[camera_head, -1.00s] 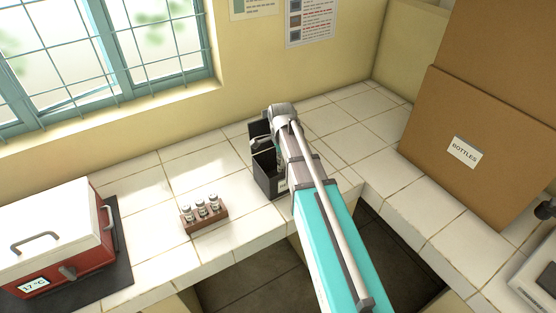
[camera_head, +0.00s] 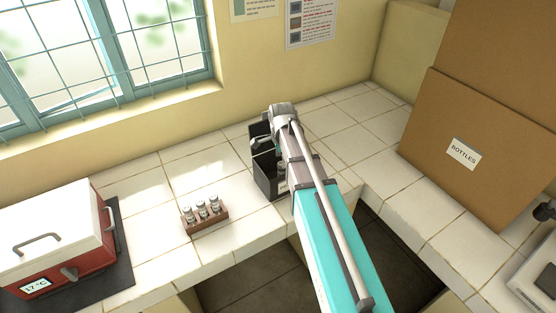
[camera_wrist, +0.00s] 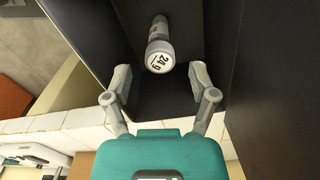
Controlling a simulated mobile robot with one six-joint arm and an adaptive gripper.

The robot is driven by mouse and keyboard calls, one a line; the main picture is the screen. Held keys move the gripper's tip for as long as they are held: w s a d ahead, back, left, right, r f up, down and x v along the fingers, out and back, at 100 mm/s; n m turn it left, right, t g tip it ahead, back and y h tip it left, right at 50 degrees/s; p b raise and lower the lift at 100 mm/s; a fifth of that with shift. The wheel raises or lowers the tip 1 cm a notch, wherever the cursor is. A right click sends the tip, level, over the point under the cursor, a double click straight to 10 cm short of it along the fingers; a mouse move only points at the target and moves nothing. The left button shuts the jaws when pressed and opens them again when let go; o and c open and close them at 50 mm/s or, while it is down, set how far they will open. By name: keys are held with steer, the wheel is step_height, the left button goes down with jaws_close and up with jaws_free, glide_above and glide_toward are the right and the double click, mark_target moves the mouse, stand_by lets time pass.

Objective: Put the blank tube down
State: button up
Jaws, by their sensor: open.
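A grey tube (camera_wrist: 159,36) shows in the wrist view, with a white round end (camera_wrist: 159,62) marked "24 g". It is inside a black-walled holder (camera_wrist: 240,60). My gripper (camera_wrist: 161,78) is open, with one finger on each side just below the tube's marked end in the picture; the fingers look apart from it. Whether the tube's far end rests on the holder's floor is hard to tell. In the head view the black holder (camera_head: 264,186) stands on the tiled counter, partly hidden behind my arm. My gripper is mostly hidden there.
A small brown rack (camera_head: 208,222) with several vials stands left of the holder. A red and white box (camera_head: 62,245) with a temperature display is at far left. Large cardboard boxes (camera_head: 480,185) stand on the right. The tiles between rack and holder are clear.

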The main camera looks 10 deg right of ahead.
step_height(320, 180, up, 12)
steer(key=p, duration=1.2)
steer(key=shift+r, duration=0.2)
stand_by(0.4)
steer(key=s+n, duration=1.6)
steer(key=shift+s+a+n, duration=0.2)
steer(key=shift+a+n, duration=0.1)
steer(key=shift+a, duration=0.1)
steer(key=shift+f, duration=0.1)
